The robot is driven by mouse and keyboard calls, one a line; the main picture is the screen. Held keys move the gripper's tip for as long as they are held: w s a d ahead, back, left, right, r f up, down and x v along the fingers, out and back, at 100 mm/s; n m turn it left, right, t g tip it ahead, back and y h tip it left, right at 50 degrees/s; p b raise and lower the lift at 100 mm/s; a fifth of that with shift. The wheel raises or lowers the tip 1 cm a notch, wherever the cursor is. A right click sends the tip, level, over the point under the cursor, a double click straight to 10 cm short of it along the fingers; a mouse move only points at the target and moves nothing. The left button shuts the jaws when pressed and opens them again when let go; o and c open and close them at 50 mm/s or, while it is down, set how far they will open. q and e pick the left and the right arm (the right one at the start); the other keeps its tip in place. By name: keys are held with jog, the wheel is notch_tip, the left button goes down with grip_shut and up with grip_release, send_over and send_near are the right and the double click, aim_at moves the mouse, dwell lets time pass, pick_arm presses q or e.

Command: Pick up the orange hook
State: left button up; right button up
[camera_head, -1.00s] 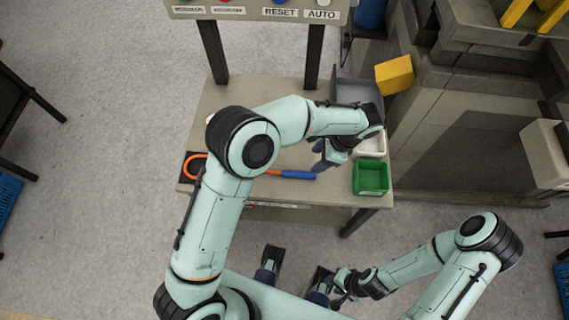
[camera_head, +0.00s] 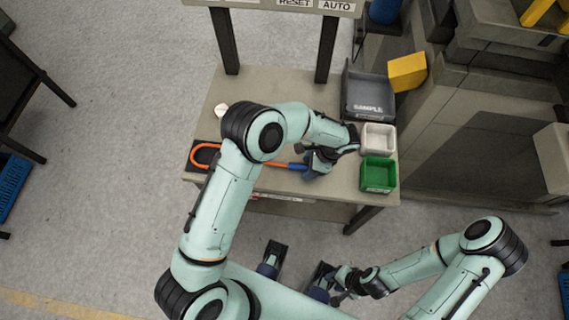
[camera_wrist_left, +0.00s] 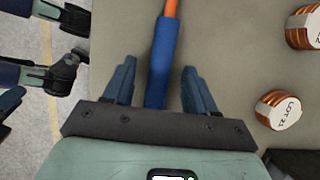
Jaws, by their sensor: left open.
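The orange hook (camera_head: 204,149) lies on the table, its curved end on a black pad at the left and its blue handle toward the right. My left arm crosses over part of its shaft. In the left wrist view the blue handle (camera_wrist_left: 162,62) runs between the two open fingers of my left gripper (camera_wrist_left: 160,85), apart from both. In the head view my left gripper (camera_head: 312,166) is at the handle end of the hook. My right gripper (camera_head: 335,292) is low, off the table in front; its fingers are too small to judge.
A grey sample bin (camera_head: 368,97), a white bin (camera_head: 378,138) and a green bin (camera_head: 378,175) line the table's right side. In the left wrist view, copper coils (camera_wrist_left: 279,110) with white labels stand to the right. A sign panel stands at the back.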

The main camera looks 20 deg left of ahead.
pick_arm(q)
jog(key=shift+f, duration=0.1)
dwell(0.3)
grip_shut()
notch_tip(320, 180, up, 20)
jog(key=p, duration=0.2)
dwell(0.3)
